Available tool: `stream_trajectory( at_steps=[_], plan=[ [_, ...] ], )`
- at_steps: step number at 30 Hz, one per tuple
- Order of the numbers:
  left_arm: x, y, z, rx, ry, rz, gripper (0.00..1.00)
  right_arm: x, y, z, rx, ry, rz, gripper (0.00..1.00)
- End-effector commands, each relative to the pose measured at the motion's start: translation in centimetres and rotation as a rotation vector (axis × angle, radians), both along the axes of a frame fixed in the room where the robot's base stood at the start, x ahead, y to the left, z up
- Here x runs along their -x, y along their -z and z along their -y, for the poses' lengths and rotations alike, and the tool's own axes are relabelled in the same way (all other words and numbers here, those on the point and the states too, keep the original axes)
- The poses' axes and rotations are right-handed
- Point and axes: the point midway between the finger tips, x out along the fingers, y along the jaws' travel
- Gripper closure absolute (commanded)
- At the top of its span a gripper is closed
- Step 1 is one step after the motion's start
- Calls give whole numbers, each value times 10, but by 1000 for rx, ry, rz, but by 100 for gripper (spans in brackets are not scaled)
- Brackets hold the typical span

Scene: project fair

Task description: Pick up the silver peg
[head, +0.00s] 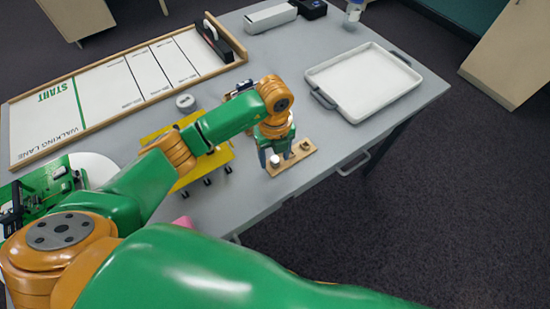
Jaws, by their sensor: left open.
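A small wooden peg board (292,158) lies near the front edge of the grey table. A pale, silver-looking peg (275,161) stands on its left part. A darker, brownish peg (305,145) stands toward its right end. My left gripper (276,156) points down over the board with its jaws open. Its fingers show on either side of the pale peg in this view; I cannot tell whether they touch it. The gripper body hides part of the board's far side. My right gripper is out of view.
A white tray (338,104) with dark handles stands at the right. A walking-lane board (110,92) fills the far left. A yellow wheeled piece (196,176) lies left of the gripper, and a green circuit board (52,190) at the left edge. Bare table lies between board and tray.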

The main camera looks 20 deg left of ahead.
Motion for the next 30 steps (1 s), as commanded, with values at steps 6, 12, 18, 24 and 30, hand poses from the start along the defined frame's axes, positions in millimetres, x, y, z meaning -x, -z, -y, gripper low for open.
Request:
stream_trajectory(
  at_steps=[6,12,18,24,30],
  plan=[
    [0,0,0,1,0,1,69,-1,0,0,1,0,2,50],
    [0,0,0,1,0,0,100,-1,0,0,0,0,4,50],
    [0,-1,0,1,0,0,100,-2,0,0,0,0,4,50],
    [-2,-20,1,4,1,5,100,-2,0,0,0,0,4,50],
    [18,-70,-25,-2,0,7,100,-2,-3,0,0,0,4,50]
  ],
)
